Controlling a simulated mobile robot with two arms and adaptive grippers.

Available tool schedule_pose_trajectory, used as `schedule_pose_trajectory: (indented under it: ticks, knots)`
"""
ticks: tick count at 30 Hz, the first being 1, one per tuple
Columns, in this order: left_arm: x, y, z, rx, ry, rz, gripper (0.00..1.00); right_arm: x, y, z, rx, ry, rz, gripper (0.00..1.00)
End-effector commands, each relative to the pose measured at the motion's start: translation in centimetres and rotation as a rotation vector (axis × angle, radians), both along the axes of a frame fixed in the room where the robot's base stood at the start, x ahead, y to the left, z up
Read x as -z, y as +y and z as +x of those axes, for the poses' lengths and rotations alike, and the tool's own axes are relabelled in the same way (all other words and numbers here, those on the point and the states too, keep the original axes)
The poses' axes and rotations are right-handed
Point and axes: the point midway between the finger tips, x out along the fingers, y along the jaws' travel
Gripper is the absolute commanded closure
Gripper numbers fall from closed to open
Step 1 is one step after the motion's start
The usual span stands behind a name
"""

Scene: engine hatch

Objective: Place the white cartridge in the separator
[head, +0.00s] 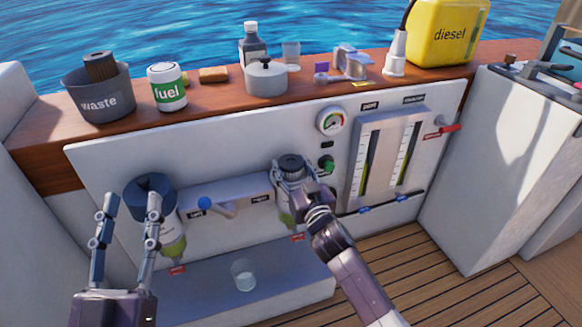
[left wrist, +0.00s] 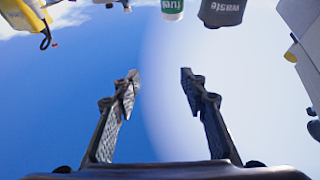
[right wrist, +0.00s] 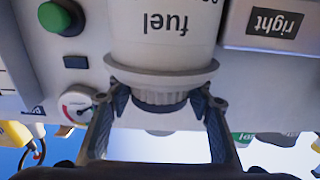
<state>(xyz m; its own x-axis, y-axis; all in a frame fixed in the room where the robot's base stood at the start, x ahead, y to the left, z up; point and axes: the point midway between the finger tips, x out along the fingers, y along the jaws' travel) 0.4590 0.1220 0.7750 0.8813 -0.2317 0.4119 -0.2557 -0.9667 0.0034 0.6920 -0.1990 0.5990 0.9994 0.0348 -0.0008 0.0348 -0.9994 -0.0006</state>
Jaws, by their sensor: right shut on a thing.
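I cannot make out a white cartridge in any view. The right separator (head: 285,215) is on the white panel; in the right wrist view it is a white housing (right wrist: 165,35) marked "fuel", with a flange and a ridged grey cap (right wrist: 160,97). My right gripper (head: 292,172) is shut on this cap, one finger on each side, also in the right wrist view (right wrist: 160,105). The left separator (head: 168,215) has a dark blue rim and an open-looking top. My left gripper (head: 130,205) is open and empty in front of it; its fingers also show in the left wrist view (left wrist: 158,80).
A waste bin (head: 98,103) holding a brown pleated cylinder, a fuel can (head: 167,90), a pot (head: 266,80) and a yellow diesel can (head: 447,35) stand on the wooden counter. A blue-knobbed lever (head: 220,207) is between the separators. A clear cup (head: 243,275) stands on the ledge below.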

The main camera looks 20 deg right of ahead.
Motion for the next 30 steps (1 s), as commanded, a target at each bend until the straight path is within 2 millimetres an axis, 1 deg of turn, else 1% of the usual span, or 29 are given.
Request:
schedule_pose_trajectory:
  ticks: [5, 11, 12, 16, 27, 29, 30]
  knots:
    - [0.0, 0.0, 0.0, 0.0, -0.001, 0.0, 0.6, 0.0, 0.0, 0.0, 0.0, -0.001, 0.0, 0.93]
    - [-0.5, 0.0, -0.2, 0.001, -0.025, -0.007, 0.6, 0.2, 0.0, 0.0, 0.0, -0.001, 0.0, 0.93]
    - [-0.6, 0.0, -0.3, 0.002, -0.029, -0.008, 0.6, 0.2, 0.0, 0.0, 0.0, 0.0, 0.0, 0.5]
    - [-0.6, 0.0, -0.3, 0.002, -0.03, -0.008, 0.6, 0.2, 0.0, 0.0, 0.0, 0.0, 0.0, 0.36]
    - [-0.4, -0.1, -0.1, 0.002, -0.017, -0.005, 0.6, 0.0, 0.0, 0.0, 0.0, 0.0, -0.001, 0.36]
    - [0.0, 0.0, 0.1, 0.0, 0.008, 0.002, 0.6, -0.1, 0.0, -0.2, 0.0, 0.001, -0.001, 0.36]
    - [0.6, 0.1, 0.3, -0.003, 0.037, 0.009, 0.6, 0.0, 0.0, -0.6, 0.0, 0.002, 0.0, 0.36]
